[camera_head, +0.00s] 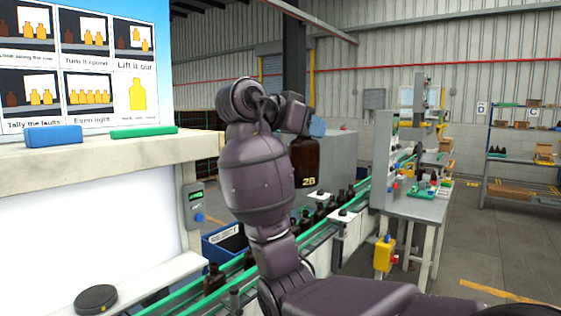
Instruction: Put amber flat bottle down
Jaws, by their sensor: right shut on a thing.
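The amber flat bottle (304,165) is dark brown with pale "2B" lettering near its base. It hangs upright in the middle of the view, above the conveyor line and clear of it. My right gripper (316,127), with a blue fingertip showing, is shut on the bottle's top. The bottle's neck and the other finger are hidden behind the gripper and my purple arm. My left gripper is not in view.
Several dark bottles (214,278) stand on the green-railed conveyor (185,300) below. A blue bin (226,243) sits behind it. A pale ledge (95,160) with blue and green blocks is at left, a workbench (415,207) at right. The floor at right is open.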

